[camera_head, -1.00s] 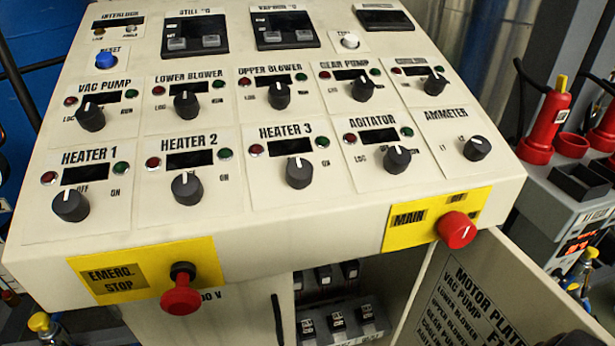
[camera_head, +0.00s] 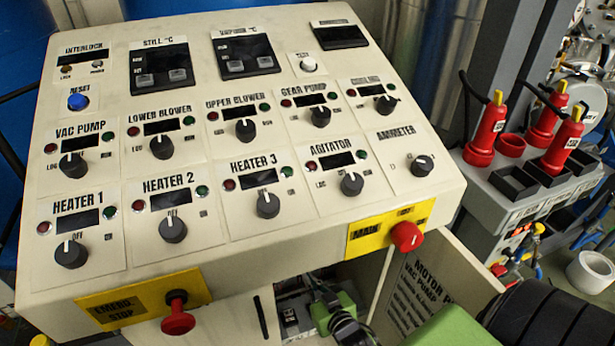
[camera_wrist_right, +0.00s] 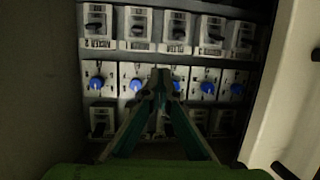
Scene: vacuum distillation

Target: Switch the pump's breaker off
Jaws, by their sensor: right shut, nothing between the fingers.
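The breakers stand in rows inside the open cabinet under the control panel. In the right wrist view there is an upper row of dark-levered breakers (camera_wrist_right: 178,30), a middle row with blue knobs (camera_wrist_right: 206,86) and a lower row (camera_wrist_right: 103,120) partly behind my fingers. The labels are too blurred to tell which one is the pump's. In the head view only a few breakers (camera_head: 290,318) show beside my right gripper (camera_head: 326,298). In the right wrist view that gripper (camera_wrist_right: 161,76) is shut and empty, its tips in front of the blue-knob row; contact cannot be told. My left gripper is not in view.
The sloped control panel (camera_head: 226,215) overhangs the cabinet, with the red emergency stop (camera_head: 178,318) and red main knob (camera_head: 407,236) at its front. The open cabinet door (camera_head: 432,285) stands to the right.

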